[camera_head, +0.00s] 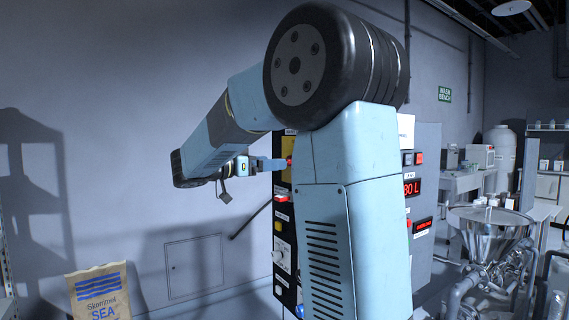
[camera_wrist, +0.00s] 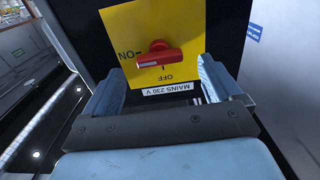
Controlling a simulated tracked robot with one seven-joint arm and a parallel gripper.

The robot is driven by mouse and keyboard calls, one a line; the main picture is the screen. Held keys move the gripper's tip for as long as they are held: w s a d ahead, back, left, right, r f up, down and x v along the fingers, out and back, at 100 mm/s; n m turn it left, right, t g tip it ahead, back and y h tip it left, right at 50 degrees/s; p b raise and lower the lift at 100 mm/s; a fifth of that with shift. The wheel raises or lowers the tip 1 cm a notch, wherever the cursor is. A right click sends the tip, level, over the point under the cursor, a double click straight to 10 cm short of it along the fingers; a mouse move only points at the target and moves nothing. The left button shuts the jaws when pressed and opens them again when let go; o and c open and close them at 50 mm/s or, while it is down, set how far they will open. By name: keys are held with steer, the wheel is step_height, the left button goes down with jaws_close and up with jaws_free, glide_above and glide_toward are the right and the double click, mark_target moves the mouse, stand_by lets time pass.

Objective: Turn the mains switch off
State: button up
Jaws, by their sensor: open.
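The mains switch is a red rotary handle (camera_wrist: 160,56) on a yellow plate (camera_wrist: 180,22) on the dark panel. The handle lies nearly level in the wrist view, in line with the ON mark at its left; the OFF mark is below it. A white label (camera_wrist: 168,89) reading MAINS 230 V appears upside down under the plate. My gripper (camera_wrist: 160,68) is open, with one finger on each side of the handle in the picture. I cannot tell whether either finger touches it. In the head view my gripper (camera_head: 270,164) points at the handle, largely hidden beside my arm.
The dark cabinet front (camera_head: 284,240) carries other switches and labels below the yellow plate. Red displays (camera_head: 412,187) are on its grey side. A steel hopper (camera_head: 490,230) stands at the right. A paper salt sack (camera_head: 98,292) stands at the lower left.

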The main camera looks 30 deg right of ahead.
mark_target(288, 161)
steer(key=shift+w+d, duration=0.1)
steer(key=shift+d, duration=2.75)
steer(key=shift+c, duration=0.4)
steer(key=c, duration=1)
steer(key=shift+o, duration=0.2)
